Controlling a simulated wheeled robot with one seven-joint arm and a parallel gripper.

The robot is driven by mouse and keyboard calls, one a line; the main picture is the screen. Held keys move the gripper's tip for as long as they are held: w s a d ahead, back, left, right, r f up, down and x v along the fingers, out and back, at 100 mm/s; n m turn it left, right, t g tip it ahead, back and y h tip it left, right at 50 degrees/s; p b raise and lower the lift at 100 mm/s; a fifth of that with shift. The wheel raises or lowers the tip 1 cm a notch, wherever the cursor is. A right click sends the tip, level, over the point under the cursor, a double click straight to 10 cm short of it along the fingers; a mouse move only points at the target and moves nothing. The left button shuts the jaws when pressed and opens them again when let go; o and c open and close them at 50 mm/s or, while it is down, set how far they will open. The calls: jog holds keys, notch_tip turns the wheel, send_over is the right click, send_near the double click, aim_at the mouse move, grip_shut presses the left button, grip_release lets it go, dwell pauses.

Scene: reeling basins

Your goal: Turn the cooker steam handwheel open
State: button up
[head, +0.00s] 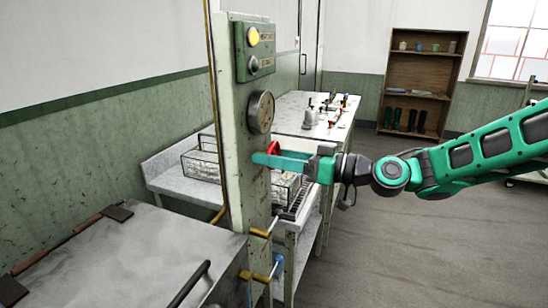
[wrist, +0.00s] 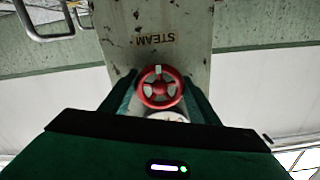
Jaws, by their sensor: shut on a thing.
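The steam handwheel is a small red spoked wheel (wrist: 160,88) in the middle of the wrist view, mounted on a pale worn post below the upside-down word STEAM. In the head view only a bit of its red rim (head: 273,148) shows beside my fingers. My gripper (head: 268,160) reaches in from the right at the post. In the wrist view its two green fingers (wrist: 160,97) stand on either side of the wheel, and it is shut on the wheel. The far finger and the exact contact points are partly hidden.
The post (head: 233,100) carries a round gauge (head: 262,111) and a panel (head: 254,47) with a yellow lamp above the wheel. A metal-topped cooker (head: 110,258) stands in front at left. Open floor lies at right.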

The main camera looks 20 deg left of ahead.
jog(key=shift+w+d+f+n, duration=0.15)
jog(key=shift+w+f+n, duration=0.1)
jog(key=shift+n, duration=0.15)
jog(key=o, duration=1.1)
jog(key=shift+c, duration=0.2)
jog(key=shift+s+r, duration=0.1)
jog(key=d, duration=1)
jog(key=shift+s+d, duration=0.35)
